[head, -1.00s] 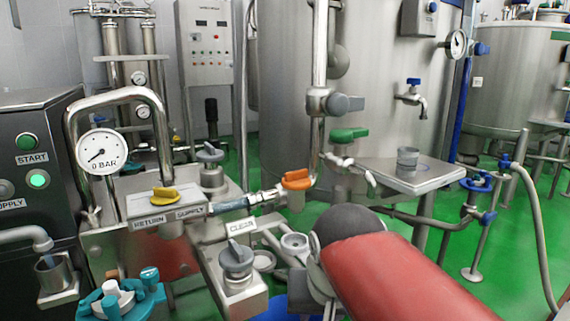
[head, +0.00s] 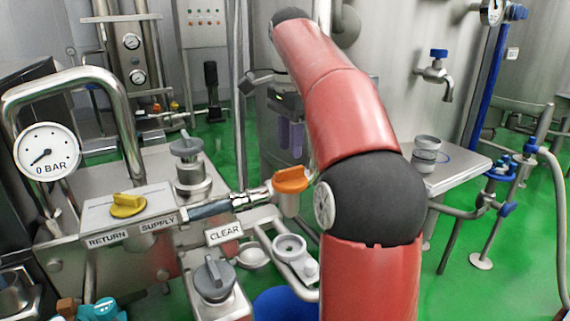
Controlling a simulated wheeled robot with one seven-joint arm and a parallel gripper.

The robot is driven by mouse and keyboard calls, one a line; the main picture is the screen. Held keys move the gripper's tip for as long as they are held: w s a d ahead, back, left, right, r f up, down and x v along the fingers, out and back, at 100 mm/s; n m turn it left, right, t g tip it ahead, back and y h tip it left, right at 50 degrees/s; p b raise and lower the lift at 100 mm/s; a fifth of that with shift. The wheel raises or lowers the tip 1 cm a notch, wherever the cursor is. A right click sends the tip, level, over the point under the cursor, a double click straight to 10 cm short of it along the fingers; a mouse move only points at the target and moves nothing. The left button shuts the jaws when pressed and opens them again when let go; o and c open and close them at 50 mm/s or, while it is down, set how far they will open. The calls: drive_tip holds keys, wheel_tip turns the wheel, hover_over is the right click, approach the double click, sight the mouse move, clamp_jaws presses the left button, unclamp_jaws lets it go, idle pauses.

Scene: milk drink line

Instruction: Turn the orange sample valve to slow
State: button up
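The orange sample valve (head: 291,179) sits at the right end of the supply pipe, in the middle of the head view. Its orange handle lies roughly level, across the top of its body. No "slow" mark is readable beside it. My gripper (head: 290,140) hangs fingers down, above and seemingly behind the valve, apart from it. Its two purple-grey fingers appear close together, and the gap between them is unclear. My red arm covers the area just right of the valve.
A yellow valve (head: 128,204) stands on the RETURN/SUPPLY block at left, near the pressure gauge (head: 46,150) reading about 0 bar. A grey knob (head: 214,278) stands by the CLEAR label (head: 225,233). A steel cup (head: 426,150) stands on the right shelf (head: 462,160).

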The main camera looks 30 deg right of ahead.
sight(290, 169)
wheel_tip(290, 169, down, 6)
drive_tip(key=shift+r+b, duration=0.1)
drive_tip(key=shift+b, duration=0.65)
clamp_jaws()
